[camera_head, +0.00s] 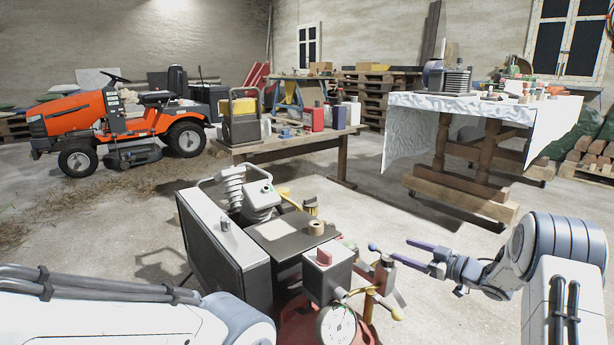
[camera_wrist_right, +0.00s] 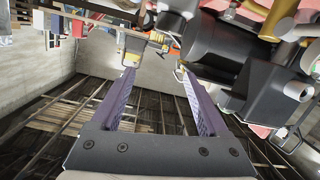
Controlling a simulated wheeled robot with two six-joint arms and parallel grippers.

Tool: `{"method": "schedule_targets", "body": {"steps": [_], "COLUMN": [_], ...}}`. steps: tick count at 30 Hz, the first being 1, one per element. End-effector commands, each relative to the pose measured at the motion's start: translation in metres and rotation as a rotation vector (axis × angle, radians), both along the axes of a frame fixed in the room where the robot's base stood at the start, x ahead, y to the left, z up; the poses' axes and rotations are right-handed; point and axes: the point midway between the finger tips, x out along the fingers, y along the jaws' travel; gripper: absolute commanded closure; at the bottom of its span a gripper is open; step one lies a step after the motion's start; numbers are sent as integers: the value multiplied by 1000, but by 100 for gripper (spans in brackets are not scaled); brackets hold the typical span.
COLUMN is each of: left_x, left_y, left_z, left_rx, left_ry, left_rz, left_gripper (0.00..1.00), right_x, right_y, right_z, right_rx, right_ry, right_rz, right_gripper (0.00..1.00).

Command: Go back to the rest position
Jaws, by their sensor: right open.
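My right gripper (camera_head: 391,246) is at the right of the head view, held in the air beside a machine with a round gauge (camera_head: 337,325). Its two purple fingers are apart with nothing between them. In the right wrist view the gripper (camera_wrist_right: 158,72) is open and empty, with the picture upside down and roof beams showing low in it. My left arm crosses the bottom left corner of the head view, but its gripper is out of view.
The machine, with a dark cabinet (camera_head: 222,255), stands close in front, near my right fingertips. A wooden workbench (camera_head: 290,147) and a cloth-covered table (camera_head: 405,125) stand behind. An orange mower (camera_head: 75,112) is at the far left.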

Motion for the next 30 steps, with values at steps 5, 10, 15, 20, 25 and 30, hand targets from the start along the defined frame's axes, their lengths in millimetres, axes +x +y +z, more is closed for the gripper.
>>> {"method": "schedule_targets", "body": {"steps": [5,10,15,20,25,30], "left_x": [0,0,0,0,0,0], "left_y": [0,0,0,0,0,0], "left_z": [0,0,0,0,8,20], "left_rx": [0,0,0,0,0,0], "left_ry": [0,0,0,0,0,0], "left_rz": [0,0,0,0,0,0], "left_gripper": [50,50,50,50,50,50], "right_x": [4,-64,-178,-268,-333,-364], "right_y": [11,21,48,74,115,166], "right_z": [25,13,-15,-33,-26,4], "right_rx": [-109,-196,-243,-258,-295,-412], "right_ry": [126,414,767,1018,1182,1188], "right_rz": [-318,-591,-716,-735,-658,-483], "right_gripper": [22,22,22,22,22,22]}}
